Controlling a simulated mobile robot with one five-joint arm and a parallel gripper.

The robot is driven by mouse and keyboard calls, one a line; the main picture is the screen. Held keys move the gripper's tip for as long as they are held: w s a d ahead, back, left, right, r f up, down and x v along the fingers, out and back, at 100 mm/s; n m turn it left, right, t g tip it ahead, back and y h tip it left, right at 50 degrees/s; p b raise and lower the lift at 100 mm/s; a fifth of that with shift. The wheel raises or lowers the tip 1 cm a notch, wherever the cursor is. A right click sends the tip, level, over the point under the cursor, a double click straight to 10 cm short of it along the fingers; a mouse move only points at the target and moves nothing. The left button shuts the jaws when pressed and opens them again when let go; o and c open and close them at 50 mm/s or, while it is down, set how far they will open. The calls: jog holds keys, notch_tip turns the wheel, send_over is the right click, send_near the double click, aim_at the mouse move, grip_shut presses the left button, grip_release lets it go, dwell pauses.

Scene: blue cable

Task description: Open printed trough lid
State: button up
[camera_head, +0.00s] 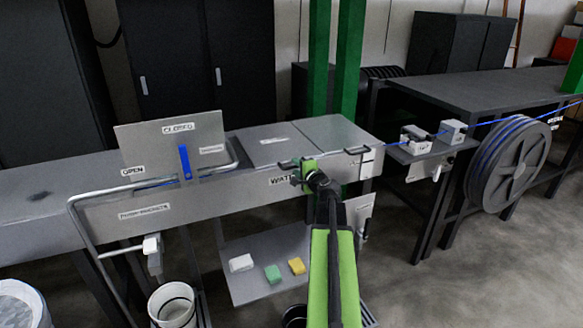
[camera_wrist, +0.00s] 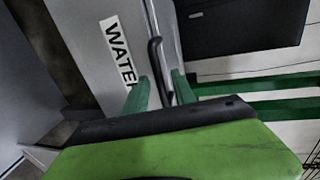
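The grey metal trough (camera_head: 110,215) runs across the head view, with a "WATER" label on its front, which also shows in the wrist view (camera_wrist: 118,50). Two flat grey lid panels cover its right part: a left lid (camera_head: 265,150) with a small label and a right lid (camera_head: 335,132). Both lie closed. Black handles sit at their front edges. My gripper (camera_head: 308,172) is at the left lid's front edge, above the label. In the wrist view its green fingers (camera_wrist: 160,92) stand apart, with a black handle (camera_wrist: 156,58) between them. I cannot tell whether they touch it.
An upright grey panel (camera_head: 150,150) marked "CLOSED" stands at the left, with a blue lever (camera_head: 184,162) and a bent metal rail (camera_head: 100,194). A blue cable runs right to a large reel (camera_head: 508,165). A lower shelf (camera_head: 262,250) holds coloured blocks. A white bucket (camera_head: 165,318) stands below.

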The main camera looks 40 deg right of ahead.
jog(key=shift+w+d+f, duration=0.1)
jog(key=shift+w+d, duration=0.15)
jog(key=shift+w, duration=0.15)
jog(key=shift+c, duration=0.3)
grip_shut()
jog(key=shift+s, duration=0.1)
dwell(0.7)
